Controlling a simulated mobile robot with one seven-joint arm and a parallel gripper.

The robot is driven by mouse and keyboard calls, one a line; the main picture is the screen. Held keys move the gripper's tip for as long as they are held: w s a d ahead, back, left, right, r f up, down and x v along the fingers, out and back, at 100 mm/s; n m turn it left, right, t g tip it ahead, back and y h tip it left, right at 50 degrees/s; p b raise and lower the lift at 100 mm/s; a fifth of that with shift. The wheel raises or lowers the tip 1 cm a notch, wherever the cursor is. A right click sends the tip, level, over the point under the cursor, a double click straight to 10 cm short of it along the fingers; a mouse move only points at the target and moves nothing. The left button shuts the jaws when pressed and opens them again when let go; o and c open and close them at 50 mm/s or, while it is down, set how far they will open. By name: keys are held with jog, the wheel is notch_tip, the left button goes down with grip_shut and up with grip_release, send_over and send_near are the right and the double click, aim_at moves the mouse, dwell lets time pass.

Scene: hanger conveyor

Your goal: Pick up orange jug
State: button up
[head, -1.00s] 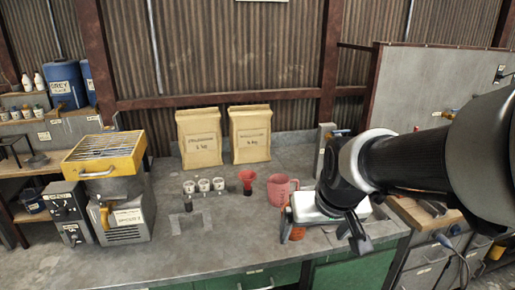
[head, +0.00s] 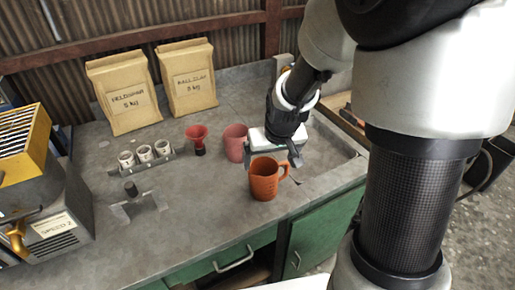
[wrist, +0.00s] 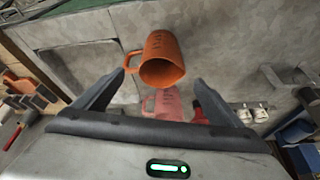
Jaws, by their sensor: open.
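The orange jug (head: 264,180) stands upright on the grey bench near its front edge, with its handle to the right in the head view. In the wrist view the orange jug (wrist: 163,60) lies ahead of my gripper, beyond the fingertips, with its handle to the left. My gripper (head: 272,165) is open and empty, behind the jug in the head view. In the wrist view its two fingers (wrist: 158,85) are spread wide, with the jug roughly centred between their lines. I cannot tell whether a finger touches the jug.
A pink jug (head: 235,143) stands just behind and left of the orange one. A red funnel (head: 197,138), several small white cups (head: 144,153) and two paper sacks (head: 124,92) stand further left.

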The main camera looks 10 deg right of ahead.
send_near(264, 174)
jog(key=f, duration=0.2)
jog(key=a+f, duration=0.1)
jog(key=f, duration=0.2)
jog(key=shift+s, duration=0.1)
jog(key=shift+r, duration=0.1)
jog(key=c, duration=1.2)
